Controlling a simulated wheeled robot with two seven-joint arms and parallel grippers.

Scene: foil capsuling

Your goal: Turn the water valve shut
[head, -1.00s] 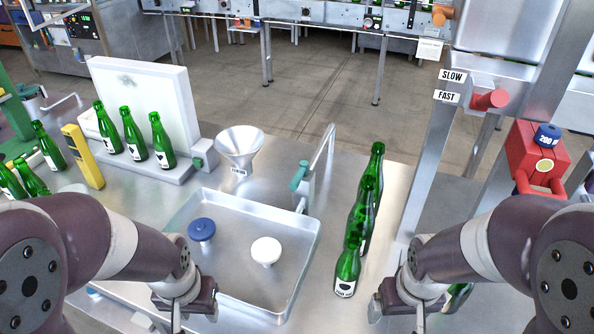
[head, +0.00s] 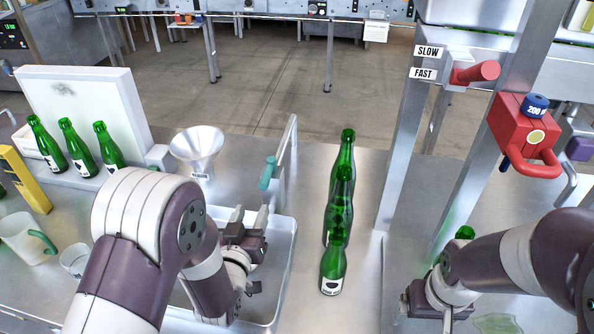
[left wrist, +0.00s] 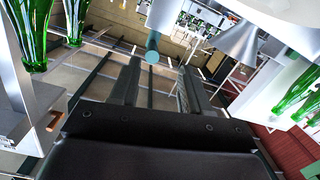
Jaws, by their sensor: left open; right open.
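The water valve has a teal handle (head: 268,172) on a thin upright metal tap (head: 287,145) at the back edge of the sink (head: 284,262). My left gripper (head: 250,214) is over the sink, open and empty, just in front of and below the handle. In the left wrist view the teal handle (left wrist: 152,48) is seen end-on, beyond the fingertips and between the lines of the two fingers; it does not appear touched. My right gripper (head: 440,314) is low at the right, open, partly cut off by the frame's bottom edge. My left arm hides most of the sink.
Several green bottles (head: 333,262) stand in a row right of the sink. A funnel (head: 197,146) is left of the tap.

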